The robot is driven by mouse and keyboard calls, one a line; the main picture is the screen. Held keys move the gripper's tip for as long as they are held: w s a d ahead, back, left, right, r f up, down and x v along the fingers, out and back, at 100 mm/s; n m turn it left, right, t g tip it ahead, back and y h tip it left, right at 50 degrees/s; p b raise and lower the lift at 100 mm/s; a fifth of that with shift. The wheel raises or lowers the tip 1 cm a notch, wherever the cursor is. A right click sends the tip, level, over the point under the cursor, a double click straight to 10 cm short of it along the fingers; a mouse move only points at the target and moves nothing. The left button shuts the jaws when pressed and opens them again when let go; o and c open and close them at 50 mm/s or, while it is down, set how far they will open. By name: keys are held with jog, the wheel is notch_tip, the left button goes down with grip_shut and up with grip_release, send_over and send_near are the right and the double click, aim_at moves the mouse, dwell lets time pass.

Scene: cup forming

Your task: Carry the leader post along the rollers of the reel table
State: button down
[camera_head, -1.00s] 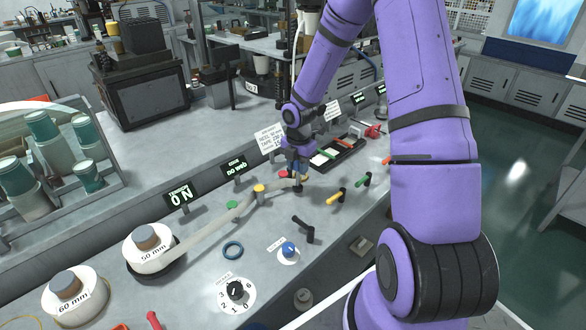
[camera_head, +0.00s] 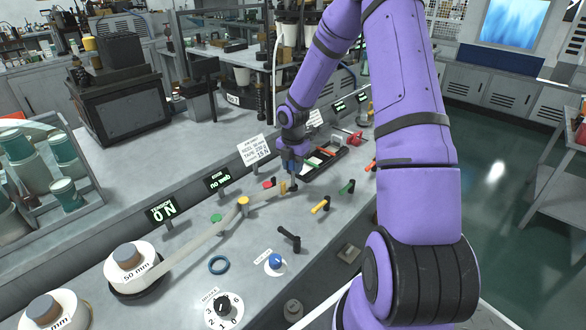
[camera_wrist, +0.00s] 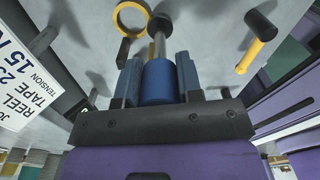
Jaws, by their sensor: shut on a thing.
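My gripper (camera_head: 291,168) is shut on the leader post, a blue cylinder (camera_wrist: 158,83) on a thin metal stem with a dark round end. It is upright at the reel table, its dark lower end (camera_head: 292,188) close to the surface. Pale tape (camera_head: 205,238) runs from the 50 mm reel (camera_head: 132,268) past a green roller (camera_head: 216,218) and a yellow roller (camera_head: 243,201) toward the post. A red roller (camera_head: 268,184) stands behind the tape. A small yellow piece (camera_head: 283,187) is just left of the post; a yellow ring (camera_wrist: 130,17) shows beside it in the wrist view.
Yellow (camera_head: 320,205), green (camera_head: 347,187) and black (camera_head: 289,239) levers stand in front and to the right. A dark tray (camera_head: 325,158) lies behind the gripper. A label card (camera_head: 254,150) stands left of it.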

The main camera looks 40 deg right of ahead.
jog(key=shift+w+a, duration=0.2)
jog(key=shift+w, duration=0.8)
jog(key=shift+w+a, duration=0.2)
jog(key=shift+w, duration=0.8)
jog(key=shift+f, duration=0.95)
dwell(0.6)
jog(key=shift+c, duration=1)
grip_release()
notch_tip(320, 180, up, 8)
dwell(0.7)
